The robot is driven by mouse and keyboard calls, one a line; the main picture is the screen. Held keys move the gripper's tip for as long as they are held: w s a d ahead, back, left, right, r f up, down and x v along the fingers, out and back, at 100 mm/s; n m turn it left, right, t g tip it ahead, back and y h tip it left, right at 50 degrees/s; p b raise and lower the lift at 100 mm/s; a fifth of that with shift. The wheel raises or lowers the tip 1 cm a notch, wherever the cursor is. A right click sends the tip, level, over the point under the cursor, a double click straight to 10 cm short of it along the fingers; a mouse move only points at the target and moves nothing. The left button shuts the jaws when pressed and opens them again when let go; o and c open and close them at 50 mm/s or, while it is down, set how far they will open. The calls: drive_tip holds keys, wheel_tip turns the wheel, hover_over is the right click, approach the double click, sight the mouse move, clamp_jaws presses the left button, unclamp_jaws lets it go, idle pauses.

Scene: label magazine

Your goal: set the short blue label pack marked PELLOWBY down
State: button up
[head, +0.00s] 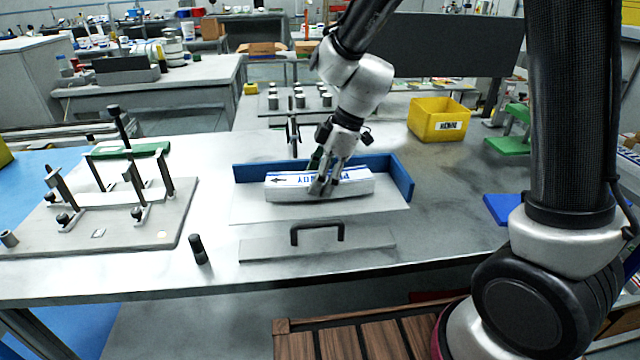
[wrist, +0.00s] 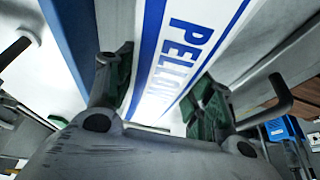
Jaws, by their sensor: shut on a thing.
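The label pack (head: 290,187) is a white block with blue print and a small arrow on its left part. In the wrist view the pack (wrist: 178,62) shows blue stripes and the letters PELLO, the rest being hidden. My gripper (head: 327,184) is shut on the pack, its green-padded fingers (wrist: 160,92) on either side of it. The pack lies lengthwise left to right over a pale plate (head: 255,213), in front of a low blue fence (head: 402,178). I cannot tell whether its underside touches the plate.
A flat plate with a black handle (head: 317,228) lies in front. A fixture board with clamps (head: 110,225) stands left, and a small black cylinder (head: 198,249) beside it. A yellow bin (head: 438,120) stands back right.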

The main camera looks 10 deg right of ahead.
drive_tip(key=shift+f, duration=0.85)
drive_tip(key=shift+f, duration=0.1)
drive_tip(key=o, duration=1.3)
drive_tip(key=shift+o, duration=0.2)
drive_tip(key=v, duration=1.1)
drive_tip(key=shift+d+r, duration=0.1)
drive_tip(key=shift+r, duration=0.2)
drive_tip(key=shift+d+r, duration=0.25)
drive_tip(key=shift+r, duration=0.1)
drive_tip(key=s+d+r+m+t+h, duration=0.2)
drive_tip(key=s+d+r+m, duration=0.1)
drive_tip(key=s+d+m, duration=0.6)
drive_tip(key=s+d+r+m+t+h, duration=0.2)
drive_tip(key=s+d+m, duration=0.7)
drive_tip(key=d, duration=0.5)
drive_tip(key=shift+v, duration=0.95)
